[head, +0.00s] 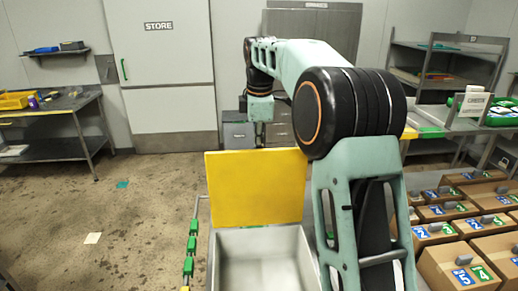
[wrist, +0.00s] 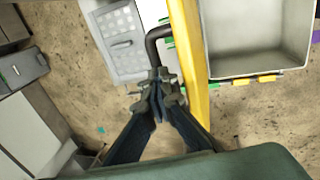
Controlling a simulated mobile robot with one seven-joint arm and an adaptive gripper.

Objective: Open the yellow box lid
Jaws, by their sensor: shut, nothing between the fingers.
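The yellow lid (head: 255,187) stands upright at the far edge of an open, empty pale grey box (head: 262,244) in the head view. In the wrist view the lid (wrist: 188,62) shows edge-on as a yellow strip, with the box interior (wrist: 257,35) to its right. A dark bent handle (wrist: 158,36) sticks out on the lid's left side. My gripper (wrist: 157,82) is shut, with its fingertips near the handle's lower end; I cannot tell whether they touch it. In the head view my arm reaches over behind the lid, and the fingertips are hidden.
Cardboard boxes (head: 470,262) with numbered labels fill the lower right. A metal workbench (head: 62,108) stands at the left, and shelves (head: 445,75) at the back right. Grey cabinets (head: 238,134) stand behind the lid. The floor (head: 130,210) at the left is mostly clear.

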